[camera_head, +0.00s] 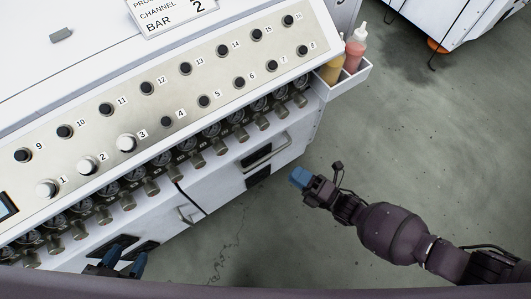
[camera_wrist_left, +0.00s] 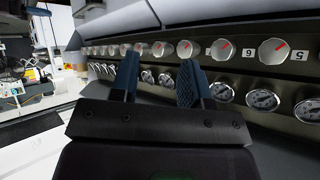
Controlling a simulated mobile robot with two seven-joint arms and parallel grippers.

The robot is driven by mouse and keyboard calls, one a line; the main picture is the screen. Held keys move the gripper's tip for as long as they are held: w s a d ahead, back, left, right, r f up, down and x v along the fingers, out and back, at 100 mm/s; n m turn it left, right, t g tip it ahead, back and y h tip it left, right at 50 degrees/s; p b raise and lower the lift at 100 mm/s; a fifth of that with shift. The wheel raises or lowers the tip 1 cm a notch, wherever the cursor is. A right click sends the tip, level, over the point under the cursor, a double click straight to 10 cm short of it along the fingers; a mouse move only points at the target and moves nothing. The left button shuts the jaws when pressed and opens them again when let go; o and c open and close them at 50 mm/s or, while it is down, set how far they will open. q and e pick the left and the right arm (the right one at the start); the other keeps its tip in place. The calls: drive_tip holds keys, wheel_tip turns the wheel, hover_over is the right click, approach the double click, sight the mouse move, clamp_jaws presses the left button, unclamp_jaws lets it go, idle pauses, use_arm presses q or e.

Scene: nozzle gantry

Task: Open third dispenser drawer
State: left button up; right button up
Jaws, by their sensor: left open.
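I cannot tell which panel is the third dispenser drawer; no panel visibly stands out. My left gripper (camera_head: 117,264) is low at the left by the cabinet front, partly cut off by my own body. In the left wrist view its blue fingers (camera_wrist_left: 158,82) are apart with nothing between them, in front of a row of knobs and gauges. My right gripper (camera_head: 300,178) is right of the cabinet, touching nothing; its fingertips are too small to read.
A sloped panel (camera_head: 195,95) holds numbered knobs, with a row of gauges (camera_head: 211,131) and metal fittings below it. A side tray (camera_head: 345,82) holds a yellow and a red bottle.

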sight(269, 156)
drive_tip(key=b+x, duration=0.1)
drive_tip(key=x, duration=0.8)
drive_tip(key=shift+w+a+r, duration=0.1)
drive_tip(key=shift+a, duration=0.2)
clamp_jaws()
